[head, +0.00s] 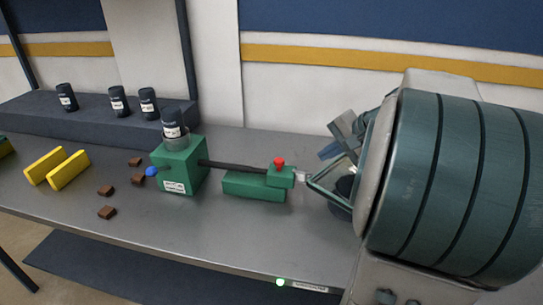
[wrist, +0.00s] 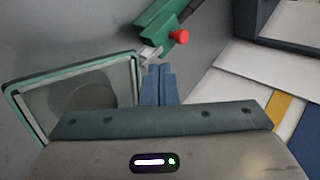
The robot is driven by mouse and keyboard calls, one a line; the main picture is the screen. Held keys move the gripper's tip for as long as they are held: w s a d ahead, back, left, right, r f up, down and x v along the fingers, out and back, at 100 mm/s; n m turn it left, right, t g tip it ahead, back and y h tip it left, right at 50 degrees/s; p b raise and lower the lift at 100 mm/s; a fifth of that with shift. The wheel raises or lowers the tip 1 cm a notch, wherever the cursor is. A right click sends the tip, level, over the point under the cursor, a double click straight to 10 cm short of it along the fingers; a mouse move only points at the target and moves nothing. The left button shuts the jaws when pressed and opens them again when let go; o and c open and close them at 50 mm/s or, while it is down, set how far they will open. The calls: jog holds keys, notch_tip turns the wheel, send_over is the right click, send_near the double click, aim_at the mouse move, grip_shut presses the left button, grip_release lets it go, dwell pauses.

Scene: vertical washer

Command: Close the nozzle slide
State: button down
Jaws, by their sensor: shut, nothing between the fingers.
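The slide is a green block (head: 280,178) with a red knob (head: 279,162) on top, at the right end of a dark rod (head: 235,166). It sits over a green base (head: 253,187), and a short silver piece (head: 301,177) sticks out to its right. In the wrist view the green block (wrist: 158,25), red knob (wrist: 179,37) and silver piece (wrist: 150,53) are at top middle. My gripper (wrist: 158,68) is shut and empty, its blue fingertips close below the silver piece; I cannot tell whether they touch. In the head view my gripper (head: 330,150) is partly hidden.
A green-framed clear pane (wrist: 80,95) stands left of my fingers. A green box (head: 180,168) with a dark bottle (head: 173,122) on top stands at the rod's left end. Brown blocks (head: 107,212) and yellow bars (head: 68,170) lie farther left. The table front (head: 215,225) is clear.

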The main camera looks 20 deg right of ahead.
send_near(281, 167)
notch_tip(281, 167, down, 3)
jog(key=s, duration=0.1)
jog(key=shift+w+a+f+p, duration=0.15)
jog(key=shift+w+a+p, duration=0.15)
jog(key=shift+w, duration=0.3)
jog(key=shift+w+a+f+p, duration=0.15)
jog(key=shift+w+a+p, duration=0.15)
jog(key=shift+w, duration=0.3)
jog(key=shift+w+a+f+p, duration=0.15)
jog(key=shift+w+a+p, duration=0.15)
jog(key=shift+w, duration=0.3)
